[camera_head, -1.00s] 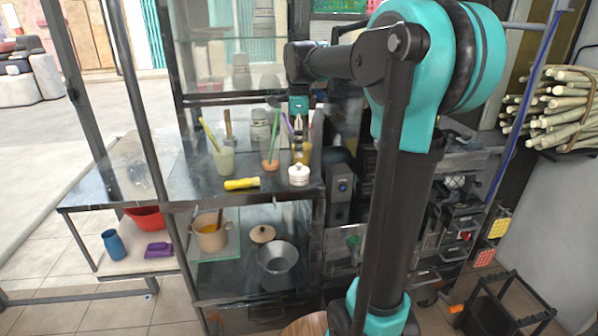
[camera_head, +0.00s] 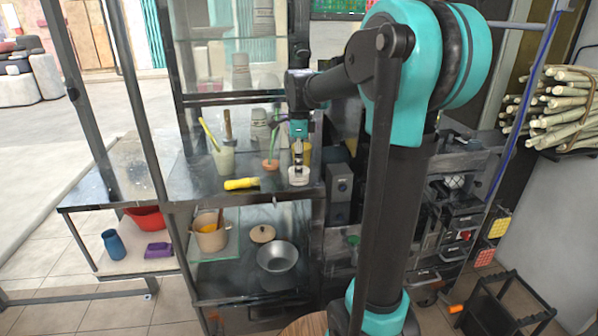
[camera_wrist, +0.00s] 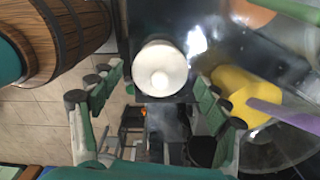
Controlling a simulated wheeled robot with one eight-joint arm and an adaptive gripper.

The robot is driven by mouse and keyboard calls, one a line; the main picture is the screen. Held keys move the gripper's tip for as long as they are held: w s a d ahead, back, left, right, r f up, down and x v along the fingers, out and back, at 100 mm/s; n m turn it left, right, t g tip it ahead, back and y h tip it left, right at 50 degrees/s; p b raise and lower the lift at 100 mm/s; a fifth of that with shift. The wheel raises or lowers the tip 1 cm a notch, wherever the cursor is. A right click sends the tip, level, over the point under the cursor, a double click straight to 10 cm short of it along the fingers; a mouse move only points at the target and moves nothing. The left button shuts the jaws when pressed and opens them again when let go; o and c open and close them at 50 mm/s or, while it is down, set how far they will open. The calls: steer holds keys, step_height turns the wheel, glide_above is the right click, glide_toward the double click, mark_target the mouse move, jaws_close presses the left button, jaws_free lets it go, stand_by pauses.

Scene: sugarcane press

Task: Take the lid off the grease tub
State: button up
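The grease tub (camera_head: 298,181) is a small white tub on the dark counter near its front right corner. In the wrist view its round white lid (camera_wrist: 150,62) with a centre knob (camera_wrist: 160,80) shows from above; the lid is on. My gripper (camera_head: 298,164) points down just above the tub and hides part of its top. In the wrist view my gripper (camera_wrist: 155,82) is open, one green-padded finger on each side of the lid, with gaps between pads and lid. Nothing is held.
A yellow cup (camera_wrist: 235,88) with a purple stick stands close beside my right-hand finger. A terracotta cup (camera_head: 270,166), a pale cup (camera_head: 225,160) and a yellow object (camera_head: 241,184) are left on the counter. A wooden barrel (camera_wrist: 70,35) shows in the wrist view.

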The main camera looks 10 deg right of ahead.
steer(key=c, duration=0.5)
steer(key=shift+c, duration=0.2)
steer(key=shift+r, duration=0.15)
